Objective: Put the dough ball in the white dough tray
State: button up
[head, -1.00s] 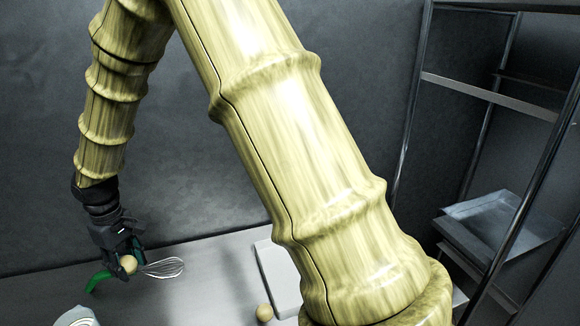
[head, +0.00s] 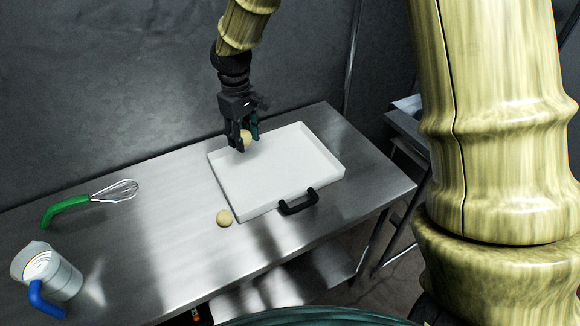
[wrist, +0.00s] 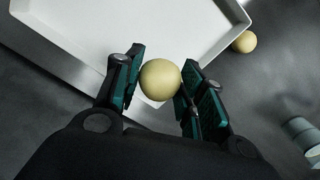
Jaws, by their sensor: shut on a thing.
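My gripper (head: 241,139) is shut on a dough ball (head: 247,136), which is pale tan and round. In the head view it is at the back left rim of the white dough tray (head: 230,192). In the wrist view the held dough ball (wrist: 160,79) sits between the two fingers of my gripper (wrist: 157,85), and the near edge of the white tray (wrist: 70,45) lies beyond it. The tray is empty where it shows. A second dough ball (head: 224,218) rests on the table just outside the tray's front left side; it also shows in the wrist view (wrist: 244,42).
A whisk with a green handle (head: 66,208) lies at the left, and a jug with a blue handle (head: 60,275) stands at the front left.

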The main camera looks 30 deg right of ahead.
jog(key=s+d+f+n+b, duration=0.1)
jog(key=s+f+n+b, duration=0.1)
jog(key=s+n, duration=0.3)
jog(key=s+d+f+n+b, duration=0.2)
jog(key=s+f+n+b, duration=0.1)
jog(key=s+n, duration=0.2)
jog(key=s+d+f+n+b, duration=0.1)
jog(key=s+f+n+b, duration=0.1)
jog(key=s+n, duration=0.3)
jog(key=shift+s+d+f+n+b, duration=0.15)
jog(key=shift+d+f+n+b, duration=0.2)
jog(key=shift+n+b, duration=0.25)
jog(key=shift+s+f+n, duration=0.15)
jog(key=shift+s+n, duration=0.35)
jog(key=shift+n, duration=0.1)
jog(key=p, duration=0.3)
send_over(253, 177)
jog(key=shift+s+f, duration=0.15)
jog(key=shift+f, duration=2.35)
jog(key=shift+f, duration=0.15)
jog(key=o, duration=1)
